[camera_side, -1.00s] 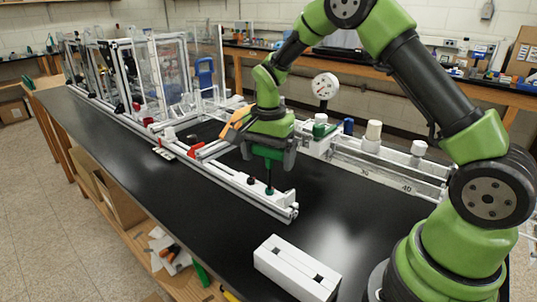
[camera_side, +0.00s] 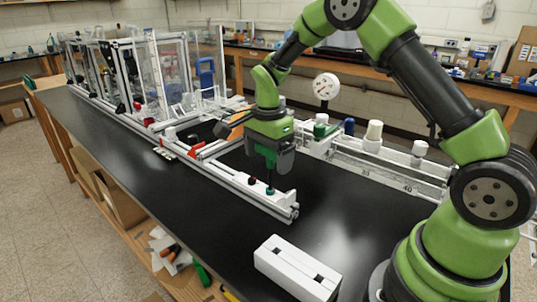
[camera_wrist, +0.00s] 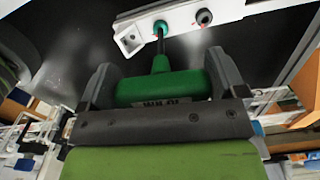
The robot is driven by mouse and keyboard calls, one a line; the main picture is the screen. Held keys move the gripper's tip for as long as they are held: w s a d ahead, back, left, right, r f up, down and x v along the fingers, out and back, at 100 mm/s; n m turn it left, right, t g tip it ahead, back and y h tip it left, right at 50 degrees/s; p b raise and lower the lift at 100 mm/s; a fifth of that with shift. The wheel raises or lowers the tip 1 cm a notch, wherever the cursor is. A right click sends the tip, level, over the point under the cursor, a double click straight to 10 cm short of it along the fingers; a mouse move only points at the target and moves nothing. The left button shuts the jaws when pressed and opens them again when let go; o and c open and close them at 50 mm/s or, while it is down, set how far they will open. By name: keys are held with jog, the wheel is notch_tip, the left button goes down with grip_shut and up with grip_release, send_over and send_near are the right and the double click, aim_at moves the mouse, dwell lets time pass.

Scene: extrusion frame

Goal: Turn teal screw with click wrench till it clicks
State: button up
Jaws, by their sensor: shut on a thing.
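The click wrench has a green T-shaped handle (camera_wrist: 160,88) and a dark shaft (camera_wrist: 160,45). My gripper (camera_side: 271,157) is shut on this handle, with one grey finger at each end of it in the wrist view. The shaft points down to the teal screw (camera_side: 270,191), which sits on the white end of the extrusion rail. In the wrist view the shaft's tip meets the teal screw (camera_wrist: 160,27). Whether the tip is fully seated is hard to tell. The wrench looks upright in the side view.
A dark screw (camera_side: 252,181) sits beside the teal one on the rail (camera_side: 240,187). A white block with two square holes (camera_side: 297,268) lies at the front of the black table. A dial gauge (camera_side: 326,86) stands behind. The tabletop right of the rail is clear.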

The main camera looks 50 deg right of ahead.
jog(key=shift+m, duration=0.6)
jog(key=shift+n, duration=1)
jog(key=shift+r, duration=1.5)
jog(key=shift+r, duration=1.55)
